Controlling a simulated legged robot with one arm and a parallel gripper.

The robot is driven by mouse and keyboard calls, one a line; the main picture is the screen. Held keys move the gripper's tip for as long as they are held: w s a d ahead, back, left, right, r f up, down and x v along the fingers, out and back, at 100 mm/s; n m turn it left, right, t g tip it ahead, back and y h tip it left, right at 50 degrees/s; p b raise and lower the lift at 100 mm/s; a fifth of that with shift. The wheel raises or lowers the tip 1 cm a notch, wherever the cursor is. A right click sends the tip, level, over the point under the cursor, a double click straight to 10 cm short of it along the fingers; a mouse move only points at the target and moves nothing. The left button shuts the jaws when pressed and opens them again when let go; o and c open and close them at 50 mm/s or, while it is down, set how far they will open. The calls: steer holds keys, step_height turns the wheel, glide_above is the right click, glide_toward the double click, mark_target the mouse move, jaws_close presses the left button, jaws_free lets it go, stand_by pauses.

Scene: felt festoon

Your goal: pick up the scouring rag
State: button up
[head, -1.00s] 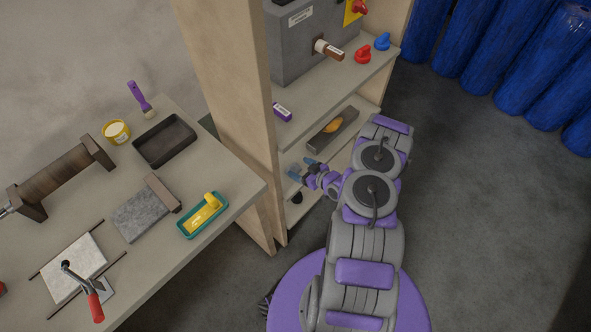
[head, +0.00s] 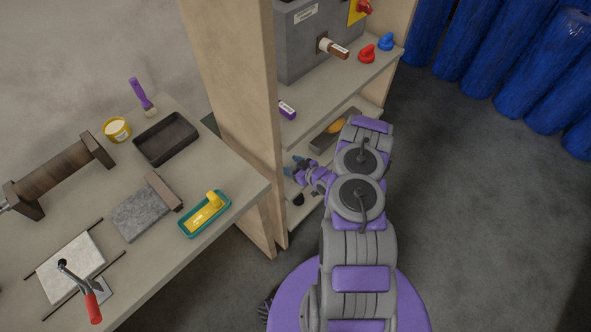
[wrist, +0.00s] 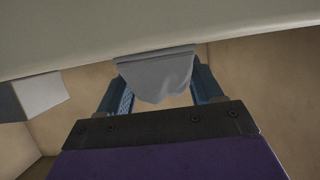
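A grey cloth, which looks like the scouring rag (wrist: 157,78), shows in the wrist view just under a pale shelf board. It hangs with a ragged lower edge between and ahead of the blue fingers of my gripper (wrist: 160,88). The fingers stand wide apart, one at each side of the cloth; I cannot tell whether they touch it. In the head view my gripper (head: 294,168) reaches into the lower part of the shelf unit. I cannot make out the rag there.
The upper shelf (head: 335,90) lies above my gripper and carries a grey machine. A grey tray (head: 335,130) with a yellow thing is behind my arm. A wooden side panel (head: 228,110) separates the shelves from the workbench (head: 100,215). Open floor lies to the right.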

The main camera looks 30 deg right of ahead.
steer(key=c, duration=0.4)
steer(key=shift+d, duration=0.25)
steer(key=shift+c, duration=0.2)
steer(key=shift+d, duration=0.1)
steer(key=shift+r, duration=0.1)
